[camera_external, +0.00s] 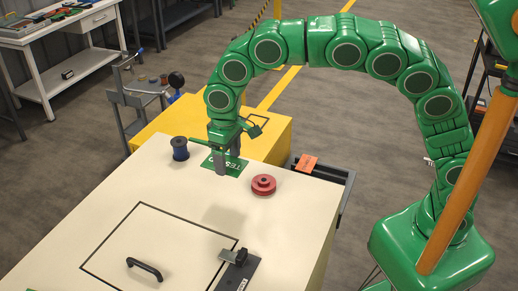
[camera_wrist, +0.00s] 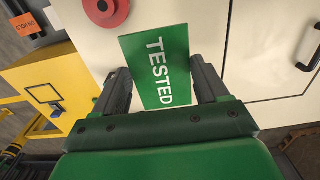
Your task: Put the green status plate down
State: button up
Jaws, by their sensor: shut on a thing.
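The green status plate (camera_external: 234,168), marked "TESTED" in white, is at the far part of the cream worktop (camera_external: 150,212). In the wrist view the plate (camera_wrist: 158,60) lies between the two dark fingers of my gripper (camera_wrist: 160,82), its lettering facing the camera. My gripper (camera_external: 229,160) points down and is shut on the plate. Part of the plate is hidden behind the fingers in the external view. I cannot tell whether the plate touches the worktop or is just above it.
An orange card (camera_external: 305,163) is at a dark tray on the right side. A yellow box (camera_external: 270,137) adjoins the far edge. A panel with a black handle (camera_external: 145,268) is nearer.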

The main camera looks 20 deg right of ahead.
aim_at(209, 162)
jog(key=w+a, duration=0.1)
jog(key=a+f, duration=0.1)
jog(key=a, duration=0.1)
jog(key=w+a+f, duration=0.1)
jog(key=shift+w+a+f, duration=0.25)
jog(key=shift+w, duration=0.1)
jog(key=shift+w+a+f, duration=0.35)
jog(key=shift+a+f, duration=0.3)
jog(key=shift+f, duration=0.25)
jog(key=shift+w+a+f, duration=0.4)
jog(key=shift+a+f, duration=0.3)
jog(key=shift+f, duration=0.2)
jog(key=shift+w+a+f, duration=0.35)
jog(key=shift+a+f, duration=0.3)
jog(key=shift+f, duration=0.25)
jog(key=shift+w+a+f, duration=0.1)
jog(key=shift+a+f, duration=0.1)
jog(key=shift+f, duration=1.55)
jog(key=shift+f, duration=0.1)
jog(key=o, duration=1.1)
